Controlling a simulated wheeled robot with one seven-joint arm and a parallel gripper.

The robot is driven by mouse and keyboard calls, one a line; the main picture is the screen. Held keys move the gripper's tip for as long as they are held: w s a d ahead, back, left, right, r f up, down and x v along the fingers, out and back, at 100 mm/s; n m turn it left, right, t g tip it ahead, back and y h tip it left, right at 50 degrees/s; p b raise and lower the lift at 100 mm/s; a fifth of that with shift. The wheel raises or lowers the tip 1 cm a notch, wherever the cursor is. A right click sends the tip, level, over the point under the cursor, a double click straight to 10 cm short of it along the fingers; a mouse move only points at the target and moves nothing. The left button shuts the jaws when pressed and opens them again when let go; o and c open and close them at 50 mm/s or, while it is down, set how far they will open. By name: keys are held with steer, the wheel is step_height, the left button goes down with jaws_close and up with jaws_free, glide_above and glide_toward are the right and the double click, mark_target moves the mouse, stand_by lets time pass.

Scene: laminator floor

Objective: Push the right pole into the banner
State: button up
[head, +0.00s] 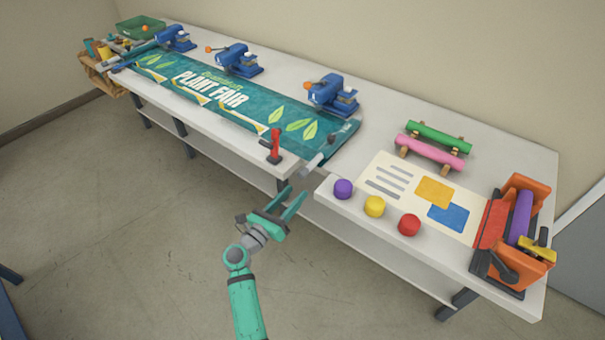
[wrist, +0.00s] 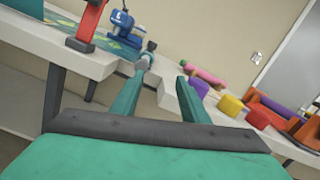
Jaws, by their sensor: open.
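The green "Plant Fair" banner (head: 225,95) lies flat along the white table. The right pole (head: 316,162) is a grey rod at the banner's right end, jutting toward the table's front edge. Its end also shows in the wrist view (wrist: 147,57), just beyond my left finger's tip. How far it sits inside the banner's sleeve is hard to tell. My gripper (head: 293,197) is open and empty in front of the table edge, a little short of the pole; its two fingers (wrist: 161,76) point toward the table.
A red clamp (head: 275,148) stands left of the pole at the front edge. Several blue devices (head: 333,94) line the banner's back side. Purple, yellow and red knobs (head: 409,225) stand to the right. An orange roller machine (head: 518,235) is at the far right.

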mark_target(300, 176)
steer(key=shift+m+g, duration=0.5)
steer(key=shift+m, duration=0.4)
steer(key=w+d, duration=0.1)
steer(key=w, duration=0.2)
steer(key=w+d, duration=0.1)
steer(key=w, duration=0.3)
steer(key=w+d, duration=0.1)
steer(key=w, duration=0.2)
steer(key=shift+w+f, duration=0.2)
steer(key=shift+f, duration=0.05)
